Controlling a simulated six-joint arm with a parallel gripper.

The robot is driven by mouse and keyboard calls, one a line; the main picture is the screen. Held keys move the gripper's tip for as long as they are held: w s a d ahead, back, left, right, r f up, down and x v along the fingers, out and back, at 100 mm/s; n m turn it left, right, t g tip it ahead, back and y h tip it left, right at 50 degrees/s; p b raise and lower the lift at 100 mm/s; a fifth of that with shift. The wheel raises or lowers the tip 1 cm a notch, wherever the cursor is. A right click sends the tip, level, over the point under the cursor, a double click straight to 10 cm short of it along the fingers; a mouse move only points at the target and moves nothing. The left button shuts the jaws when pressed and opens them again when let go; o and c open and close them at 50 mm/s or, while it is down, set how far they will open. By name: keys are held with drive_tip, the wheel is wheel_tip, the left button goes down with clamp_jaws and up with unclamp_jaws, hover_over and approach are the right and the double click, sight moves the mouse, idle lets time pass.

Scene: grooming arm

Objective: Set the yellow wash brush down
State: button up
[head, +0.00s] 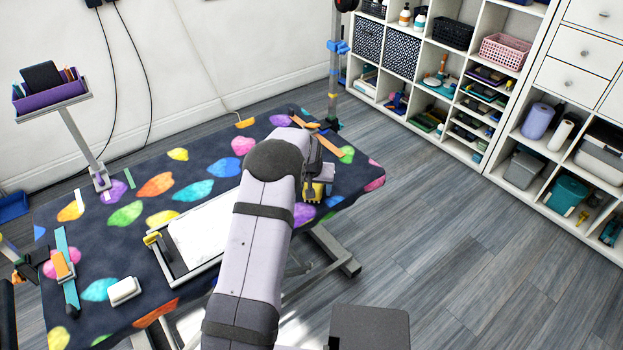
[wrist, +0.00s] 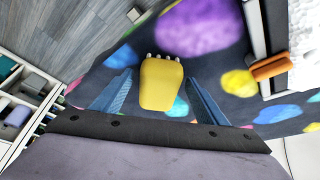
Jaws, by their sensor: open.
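The yellow wash brush (wrist: 161,84) is in the wrist view, between the two blue fingers of my gripper (wrist: 160,76). A gap shows on each side of the brush, so the fingers are apart from it. Pale bristle tufts show at its far end. In the head view the yellow brush (head: 314,191) shows at the right part of the table, beside my gripper (head: 318,178), partly hidden by my arm. The patterned table top (head: 215,168) lies below it; whether the brush rests fully on it is hard to tell.
A white tray (head: 165,268) with a dark frame lies left of my arm, with a yellow-handled thing at its left end. A white block (head: 124,291) and a blue strap (head: 66,262) lie farther left. A post (head: 334,75) stands at the table's far corner.

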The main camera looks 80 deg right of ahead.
drive_tip(key=b+v, duration=0.1)
drive_tip(key=v, duration=1)
drive_tip(key=shift+r+b, duration=0.25)
drive_tip(key=shift+b, duration=0.1)
drive_tip(key=shift+a, duration=0.1)
drive_tip(key=w+a+n+t+y, duration=0.1)
drive_tip(key=w+a+n, duration=0.3)
drive_tip(key=w+a, duration=0.9)
drive_tip(key=w+a+n+t+y, duration=0.15)
drive_tip(key=w+a+n, duration=0.25)
drive_tip(key=w+a, duration=0.85)
drive_tip(key=w+a+n+g+y, duration=0.1)
drive_tip(key=w+a+n, duration=0.4)
drive_tip(key=a, duration=0.9)
drive_tip(key=s+a+f+n, duration=0.1)
drive_tip(key=s+a+n, duration=0.1)
drive_tip(key=a, duration=0.6)
drive_tip(key=s+a+f+n+g+y, duration=0.1)
drive_tip(key=s+a+n, duration=0.2)
drive_tip(key=a, duration=0.6)
drive_tip(key=shift+s+a+f, duration=0.25)
drive_tip(key=shift+s, duration=0.65)
drive_tip(key=shift+g, duration=0.25)
wheel_tip(320, 180, up, 5)
drive_tip(key=p, duration=0.5)
drive_tip(key=shift+r, duration=0.25)
